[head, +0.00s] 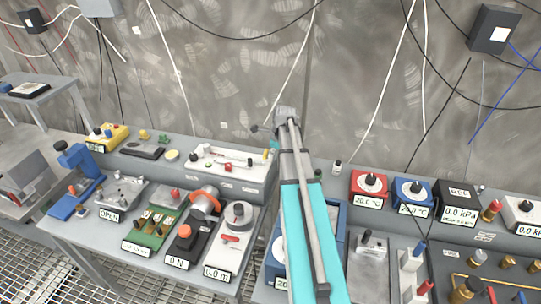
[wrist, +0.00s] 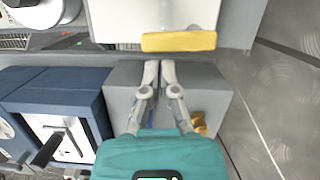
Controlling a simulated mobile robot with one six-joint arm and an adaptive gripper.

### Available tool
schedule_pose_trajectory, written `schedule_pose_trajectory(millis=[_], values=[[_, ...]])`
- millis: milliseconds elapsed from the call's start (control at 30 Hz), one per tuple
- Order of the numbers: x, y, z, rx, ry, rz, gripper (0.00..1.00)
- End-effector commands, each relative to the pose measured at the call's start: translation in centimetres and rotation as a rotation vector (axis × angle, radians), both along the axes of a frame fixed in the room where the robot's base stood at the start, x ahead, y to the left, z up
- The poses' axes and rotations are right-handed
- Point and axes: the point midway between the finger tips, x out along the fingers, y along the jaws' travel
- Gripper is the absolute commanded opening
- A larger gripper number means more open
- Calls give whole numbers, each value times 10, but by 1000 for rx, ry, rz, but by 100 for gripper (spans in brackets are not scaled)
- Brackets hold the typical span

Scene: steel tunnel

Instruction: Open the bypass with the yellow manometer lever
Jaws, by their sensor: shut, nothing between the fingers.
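The yellow lever (wrist: 180,41) shows in the wrist view as a short rounded bar lying across the lower edge of a white panel (wrist: 115,25). My gripper (wrist: 159,64) has its two grey fingers together and empty, with the tips just below the lever in the picture. A small gap shows between tips and lever; I cannot tell the depth. In the head view my arm reaches to the right end of the white panel (head: 228,163), which carries red handles.
A blue box (wrist: 60,90) stands left of my gripper in the wrist view. In the head view, red (head: 369,187) and blue (head: 412,192) temperature units stand right of my arm. Several devices fill the left bench. The grey wall (head: 230,70) rises close behind.

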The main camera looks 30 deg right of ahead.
Motion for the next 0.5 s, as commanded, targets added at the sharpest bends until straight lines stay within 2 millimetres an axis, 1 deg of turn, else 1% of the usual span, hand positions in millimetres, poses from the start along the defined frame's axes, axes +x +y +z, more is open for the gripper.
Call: schedule_pose_trajectory(millis=[167,300,400,500], values=[[-8,-11,0,0,0,1,0],[-18,-25,0,0,0,1,0],[-19,-26,13,0,0,1,0],[-21,-28,22,0,0,0,0]])
